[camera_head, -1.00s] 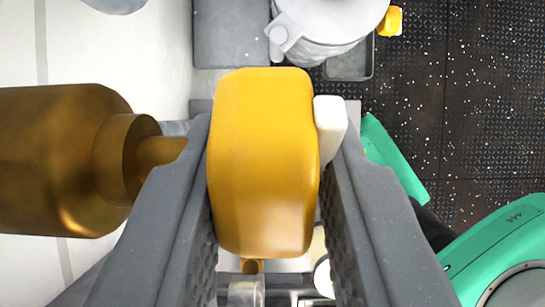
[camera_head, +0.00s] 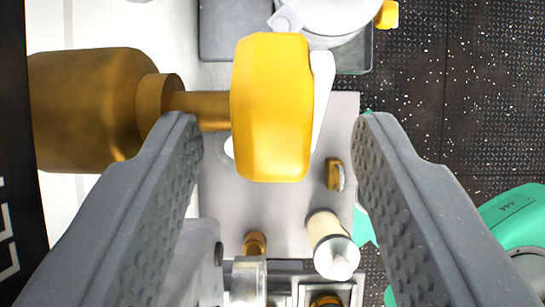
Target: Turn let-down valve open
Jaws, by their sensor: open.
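The let-down valve seems to be the yellow handle (camera_head: 272,110) on a brass stem and a large brass body (camera_head: 90,108) at the left. The handle's long side runs up and down in the picture. A white piece (camera_head: 322,85) shows along its right edge. My gripper (camera_head: 274,130) is open, with one grey finger to the left of the handle and one to the right. Both fingers look clear of the handle, which lies beyond and slightly above the fingertips.
A grey plate (camera_head: 290,205) carries a small brass fitting (camera_head: 334,174) and a cream cylinder (camera_head: 330,240). A pale round vessel (camera_head: 325,18) is at the top. Green parts (camera_head: 515,220) stand at the right above the dark speckled floor (camera_head: 480,110).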

